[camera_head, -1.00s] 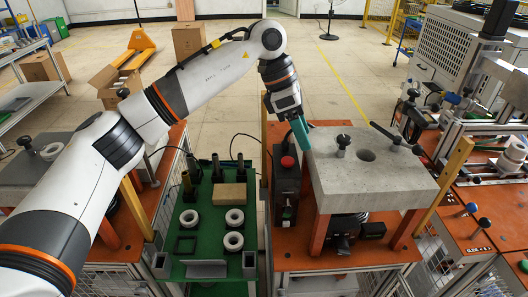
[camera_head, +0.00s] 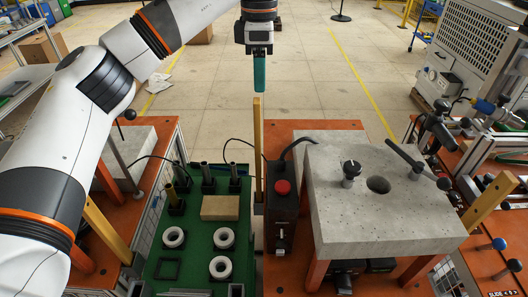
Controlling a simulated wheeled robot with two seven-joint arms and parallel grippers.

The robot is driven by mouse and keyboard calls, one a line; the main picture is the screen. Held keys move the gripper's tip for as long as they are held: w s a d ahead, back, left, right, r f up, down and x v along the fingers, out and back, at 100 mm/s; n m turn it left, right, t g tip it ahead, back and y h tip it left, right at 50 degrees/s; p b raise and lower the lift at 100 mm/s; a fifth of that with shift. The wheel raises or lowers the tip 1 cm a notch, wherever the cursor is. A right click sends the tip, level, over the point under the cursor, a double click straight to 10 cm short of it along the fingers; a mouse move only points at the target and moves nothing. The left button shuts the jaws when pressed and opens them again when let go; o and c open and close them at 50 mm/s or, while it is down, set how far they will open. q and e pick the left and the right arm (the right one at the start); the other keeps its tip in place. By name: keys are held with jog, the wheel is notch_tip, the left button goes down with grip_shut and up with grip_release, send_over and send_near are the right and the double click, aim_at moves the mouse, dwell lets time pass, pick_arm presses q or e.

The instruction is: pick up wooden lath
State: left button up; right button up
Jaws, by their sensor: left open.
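A wooden lath (camera_head: 258,150) stands upright between the green tray and the middle orange table, its top end free. Two more wooden laths show: one leans at the left table (camera_head: 110,232), and one leans at the right of the stone slab (camera_head: 489,203). My right gripper is not in view.
The grey stone slab (camera_head: 335,220) with knobs and a hole stands right of the lath. A black control box with a red button (camera_head: 283,187) is close beside it. The green tray (camera_head: 198,243) holds white rings, dark posts and a wooden block (camera_head: 220,208).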

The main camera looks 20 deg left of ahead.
aim_at(259, 100)
pick_arm(q)
jog(key=f, duration=0.1)
jog(key=f+p, duration=0.1)
jog(key=f, duration=0.3)
jog(key=shift+s+a+f+p, duration=0.1)
jog(key=shift+s+f+p, duration=0.15)
jog(key=shift+s+p, duration=0.1)
jog(key=shift+f, duration=0.35)
jog(key=shift+w+f, duration=0.2)
jog(key=shift+f, duration=0.1)
jog(key=f+p, duration=0.1)
jog(key=f, duration=0.2)
jog(key=f+p, duration=0.1)
jog(key=shift+s+a+f+p, duration=0.1)
jog(key=shift+a+f+p, duration=0.05)
jog(key=shift+a+p, duration=0.15)
jog(key=shift+f, duration=0.3)
jog(key=shift+d, duration=0.1)
grip_shut()
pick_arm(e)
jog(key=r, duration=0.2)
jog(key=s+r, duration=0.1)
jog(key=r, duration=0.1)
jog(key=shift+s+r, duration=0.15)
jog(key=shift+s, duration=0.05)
